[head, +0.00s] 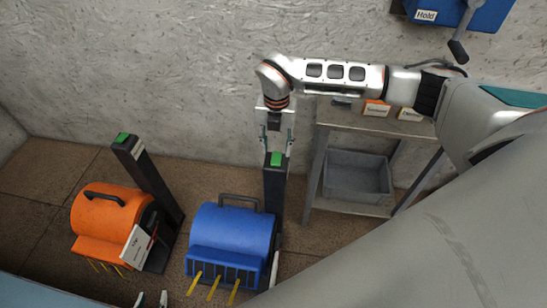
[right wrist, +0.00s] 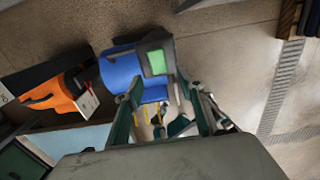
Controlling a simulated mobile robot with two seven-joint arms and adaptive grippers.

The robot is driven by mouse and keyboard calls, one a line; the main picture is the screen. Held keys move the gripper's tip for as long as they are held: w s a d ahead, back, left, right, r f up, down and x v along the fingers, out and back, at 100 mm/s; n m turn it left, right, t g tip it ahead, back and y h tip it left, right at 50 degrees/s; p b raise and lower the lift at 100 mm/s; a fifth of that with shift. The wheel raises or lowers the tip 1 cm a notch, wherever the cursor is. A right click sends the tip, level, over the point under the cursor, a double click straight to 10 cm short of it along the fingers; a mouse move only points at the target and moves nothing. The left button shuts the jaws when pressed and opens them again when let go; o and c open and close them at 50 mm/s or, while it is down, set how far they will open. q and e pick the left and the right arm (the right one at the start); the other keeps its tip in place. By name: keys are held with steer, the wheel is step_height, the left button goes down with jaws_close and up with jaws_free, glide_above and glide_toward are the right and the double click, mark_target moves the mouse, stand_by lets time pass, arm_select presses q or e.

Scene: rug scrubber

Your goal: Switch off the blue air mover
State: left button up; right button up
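The blue air mover (head: 232,235) sits on the brown floor, with yellow strips at its front grille. A dark post (head: 274,195) stands at its right side and has a green switch (head: 277,159) on top. My right gripper (head: 277,143) points down just above the post top, its fingers apart and empty. Whether it touches the switch I cannot tell. In the right wrist view the green switch (right wrist: 157,62) shows beyond the spread fingers (right wrist: 165,100). My left gripper (head: 151,299) shows only as two separated pale fingertips at the bottom edge.
An orange air mover (head: 98,212) with its own post and green switch (head: 122,138) stands to the left. A metal table (head: 340,117) with labelled items and a grey bin (head: 357,176) below stands right. A blue box (head: 470,12) labelled Hold is on the wall behind.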

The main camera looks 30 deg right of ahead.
mark_target(276, 161)
steer(key=shift+a+f+b, duration=0.1)
steer(key=shift+f+b, duration=0.2)
steer(key=shift+f, duration=2.4)
